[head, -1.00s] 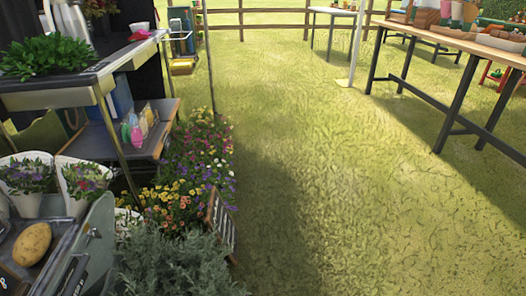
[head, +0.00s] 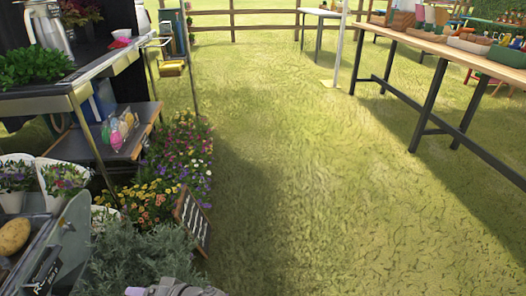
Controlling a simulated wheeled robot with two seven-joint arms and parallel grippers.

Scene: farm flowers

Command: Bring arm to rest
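Neither gripper can be made out in the head view. A grey and purplish piece (head: 178,289), which looks like part of one of my arms, shows at the bottom edge, left of centre. Only its top is visible, and I cannot tell which arm it belongs to. Whatever that arm may hold is out of the picture.
A flower stand with a shelf (head: 70,147) fills the left side. Flower beds (head: 178,165), a grey-green bush (head: 140,262) and a small black sign (head: 192,220) border the grass. A long wooden table (head: 450,47) stands at right. The middle grass (head: 290,170) is clear.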

